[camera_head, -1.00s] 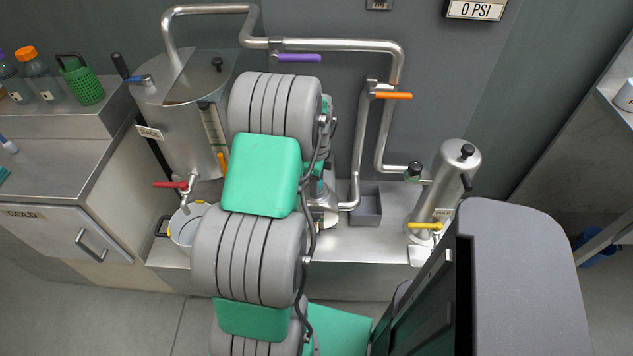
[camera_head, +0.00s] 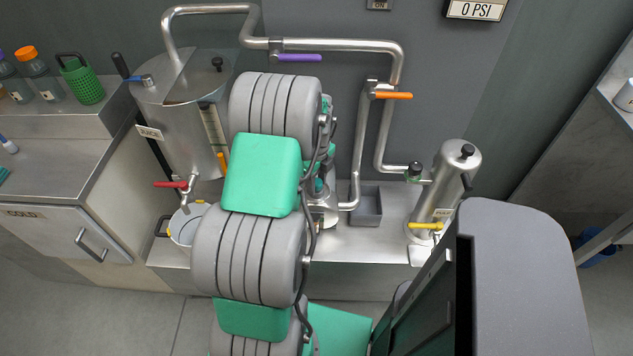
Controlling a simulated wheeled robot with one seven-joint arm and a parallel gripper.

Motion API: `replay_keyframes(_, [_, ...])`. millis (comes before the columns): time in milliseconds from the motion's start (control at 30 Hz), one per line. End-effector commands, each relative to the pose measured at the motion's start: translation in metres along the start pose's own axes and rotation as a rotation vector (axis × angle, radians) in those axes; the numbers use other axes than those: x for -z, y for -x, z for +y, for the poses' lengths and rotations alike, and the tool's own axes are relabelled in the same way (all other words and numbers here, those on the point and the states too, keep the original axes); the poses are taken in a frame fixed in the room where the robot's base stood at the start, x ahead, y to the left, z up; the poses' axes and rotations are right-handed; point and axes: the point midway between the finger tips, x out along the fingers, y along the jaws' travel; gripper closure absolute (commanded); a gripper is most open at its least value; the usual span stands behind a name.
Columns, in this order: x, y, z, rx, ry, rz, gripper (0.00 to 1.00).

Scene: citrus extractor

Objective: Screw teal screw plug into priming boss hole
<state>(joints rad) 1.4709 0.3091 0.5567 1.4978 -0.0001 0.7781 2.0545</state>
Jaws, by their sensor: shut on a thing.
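My gripper (camera_head: 318,187) is mostly hidden behind my own grey and green arm, just above the metal pump body (camera_head: 322,212) on the steel bench. It is shut on the teal screw plug, but the arm's green parts and the plug are hard to tell apart here. The priming boss hole cannot be made out; it is hidden or too small. I cannot tell whether the plug touches the boss.
A steel juice tank (camera_head: 165,105) stands left of my arm, with a bucket (camera_head: 187,226) below its red-handled tap. A grey open bin (camera_head: 366,205) sits right of the pump, and a steel cylinder (camera_head: 455,175) further right. Pipes (camera_head: 340,45) run along the wall.

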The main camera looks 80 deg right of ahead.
Motion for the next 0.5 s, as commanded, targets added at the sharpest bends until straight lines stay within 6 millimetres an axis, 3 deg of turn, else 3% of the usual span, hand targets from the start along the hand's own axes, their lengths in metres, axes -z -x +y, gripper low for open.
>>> replay_keyframes(200, [0.0003,0.0001,-0.0005,0.001,-0.146,0.0,0.89])
replay_keyframes(400, [0.0002,0.0001,-0.0005,0.001,-0.152,0.0,0.89])
replay_keyframes(500, [0.0002,0.0,-0.0005,0.001,-0.234,0.0,0.89])
